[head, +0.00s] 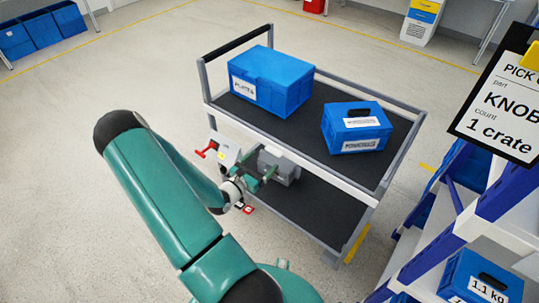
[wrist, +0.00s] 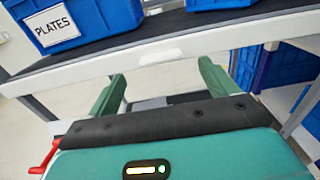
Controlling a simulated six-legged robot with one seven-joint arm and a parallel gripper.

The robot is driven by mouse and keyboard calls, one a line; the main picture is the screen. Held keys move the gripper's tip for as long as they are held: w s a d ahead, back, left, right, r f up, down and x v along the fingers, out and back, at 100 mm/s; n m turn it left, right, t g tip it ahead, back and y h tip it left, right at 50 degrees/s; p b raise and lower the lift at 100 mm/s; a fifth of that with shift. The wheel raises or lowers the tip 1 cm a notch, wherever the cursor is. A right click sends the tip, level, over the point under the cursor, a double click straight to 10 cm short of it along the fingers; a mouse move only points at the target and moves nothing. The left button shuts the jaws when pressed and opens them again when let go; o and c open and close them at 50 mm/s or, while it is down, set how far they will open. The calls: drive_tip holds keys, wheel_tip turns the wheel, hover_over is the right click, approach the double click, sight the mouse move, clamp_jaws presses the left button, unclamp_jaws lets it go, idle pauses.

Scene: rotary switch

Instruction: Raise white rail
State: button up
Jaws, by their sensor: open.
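The white rail (wrist: 165,58) runs across the wrist view, along the near edge of the cart's upper shelf. It carries a small pale plate near its middle. In the head view the rail (head: 335,181) slopes down to the right. My gripper (wrist: 160,75) is open, with its two green fingers spread wide and pointing at the rail. The fingertips appear close to the rail's lower edge. I cannot tell whether they touch it.
A blue PLATES box (head: 270,82) and a smaller blue box (head: 357,130) stand on the upper shelf. A grey block (head: 283,168) shows near my gripper. A red lever (head: 206,150) is left of it. Blue and white shelving (head: 500,205) stands right.

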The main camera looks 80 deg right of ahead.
sight(272, 153)
drive_tip(key=x, duration=0.5)
drive_tip(key=shift+c, duration=0.4)
drive_tip(key=c, duration=1.3)
drive_tip(key=shift+r, duration=3.55)
drive_tip(key=o, duration=1.4)
drive_tip(key=v, duration=1.3)
drive_tip(key=shift+w+a, duration=0.2)
drive_tip(key=shift+a, duration=0.15)
